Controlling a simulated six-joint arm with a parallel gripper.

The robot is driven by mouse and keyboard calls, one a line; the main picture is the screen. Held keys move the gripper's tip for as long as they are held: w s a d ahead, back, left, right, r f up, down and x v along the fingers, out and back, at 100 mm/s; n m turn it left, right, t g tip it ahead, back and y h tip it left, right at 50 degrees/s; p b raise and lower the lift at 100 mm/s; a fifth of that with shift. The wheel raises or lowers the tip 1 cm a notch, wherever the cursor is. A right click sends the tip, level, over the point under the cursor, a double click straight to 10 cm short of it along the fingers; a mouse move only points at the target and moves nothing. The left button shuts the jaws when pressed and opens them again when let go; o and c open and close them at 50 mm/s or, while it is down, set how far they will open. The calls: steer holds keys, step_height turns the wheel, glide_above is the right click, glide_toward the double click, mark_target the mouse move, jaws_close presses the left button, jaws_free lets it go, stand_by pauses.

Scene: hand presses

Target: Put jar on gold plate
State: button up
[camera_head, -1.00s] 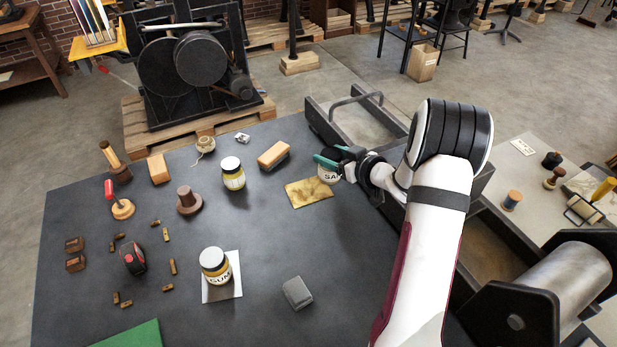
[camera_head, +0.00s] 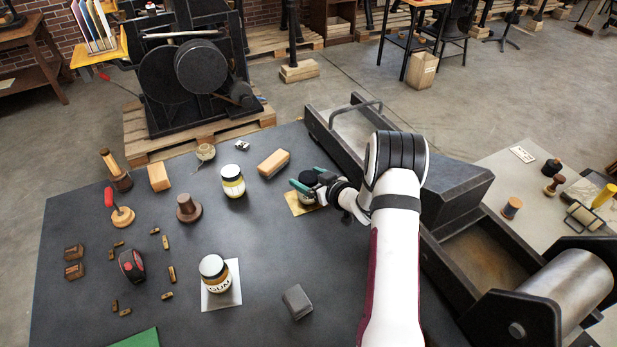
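A jar (camera_head: 307,196) with a dark lid and white label is between the teal fingertips of my gripper (camera_head: 308,182). My gripper seems shut on it, and a finger and the wrist hide part of the jar. The jar is over the gold plate (camera_head: 297,209), a flat square on the dark table. I cannot tell whether the jar touches the plate. A second jar (camera_head: 232,184), with a white lid and yellow band, stands left of the plate. A third jar (camera_head: 213,283), labelled GUM, stands on a silver plate (camera_head: 232,297) nearer the front.
A wood-topped block (camera_head: 273,164) lies just behind the gold plate. A grey block (camera_head: 297,302) lies in front. A dark press bed (camera_head: 450,220) with a metal roller runs along the right. Several small tools and wooden type pieces lie on the left.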

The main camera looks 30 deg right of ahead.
steer(key=shift+o, duration=0.4)
steer(key=shift+r, duration=0.15)
steer(key=v, duration=1.2)
steer(key=s+a+r+m+g+h, duration=0.5)
steer(key=s+r+g, duration=0.2)
steer(key=r, duration=0.1)
steer(key=s+a+r+m+g+y, duration=0.2)
steer(key=s+a+g, duration=0.4)
steer(key=s+a, duration=1.3)
steer(key=s+r+y, duration=0.1)
steer(key=s+y, duration=0.1)
steer(key=s, duration=0.1)
steer(key=shift+s+y, duration=0.4)
